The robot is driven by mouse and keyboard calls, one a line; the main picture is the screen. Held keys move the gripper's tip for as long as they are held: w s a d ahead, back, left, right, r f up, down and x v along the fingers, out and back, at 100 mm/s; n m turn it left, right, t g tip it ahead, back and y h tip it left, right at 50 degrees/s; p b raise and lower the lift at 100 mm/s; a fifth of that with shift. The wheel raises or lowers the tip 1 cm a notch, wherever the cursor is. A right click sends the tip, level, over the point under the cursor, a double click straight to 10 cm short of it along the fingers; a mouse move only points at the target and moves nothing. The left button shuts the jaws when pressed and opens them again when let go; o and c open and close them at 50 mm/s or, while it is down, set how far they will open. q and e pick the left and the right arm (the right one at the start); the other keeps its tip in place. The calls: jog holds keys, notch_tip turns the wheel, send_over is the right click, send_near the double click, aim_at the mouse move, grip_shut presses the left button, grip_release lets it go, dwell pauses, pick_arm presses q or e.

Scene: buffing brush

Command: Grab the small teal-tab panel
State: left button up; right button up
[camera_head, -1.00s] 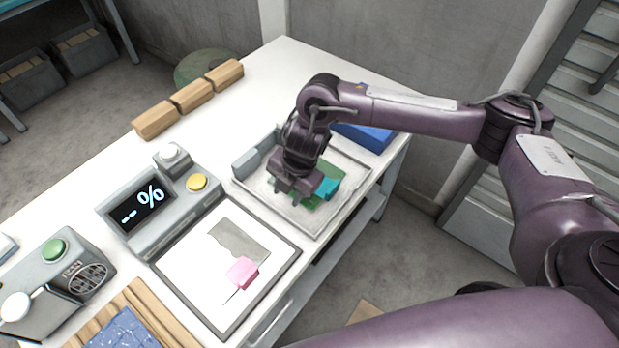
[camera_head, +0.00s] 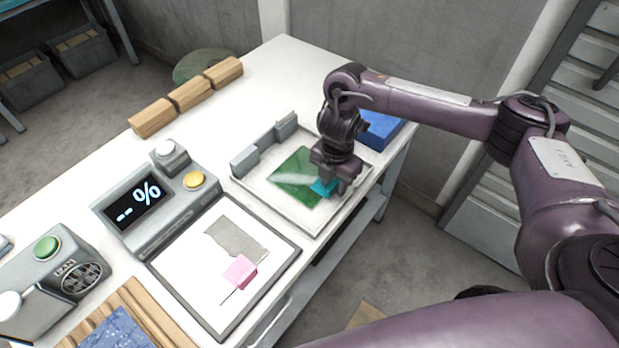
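A green panel (camera_head: 292,178) with a teal tab (camera_head: 321,188) lies in the shallow light tray (camera_head: 307,222) on the white table. The tab is at the panel's right end, partly covered by my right gripper. My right gripper (camera_head: 334,187) points down right at the teal tab. Its fingertips are small and dark, and I cannot tell whether they are apart or closed on the tab. My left gripper is not in view.
Left of the tray, a grey panel (camera_head: 236,241) with a pink tab (camera_head: 240,271) lies on a white dark-framed plate (camera_head: 190,285). A display box (camera_head: 145,205) stands beside it. A blue block (camera_head: 381,128) sits behind my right gripper. Wooden blocks (camera_head: 190,94) line the far edge.

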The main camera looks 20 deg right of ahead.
jog(key=shift+f, duration=0.25)
grip_shut()
jog(key=shift+r, duration=0.15)
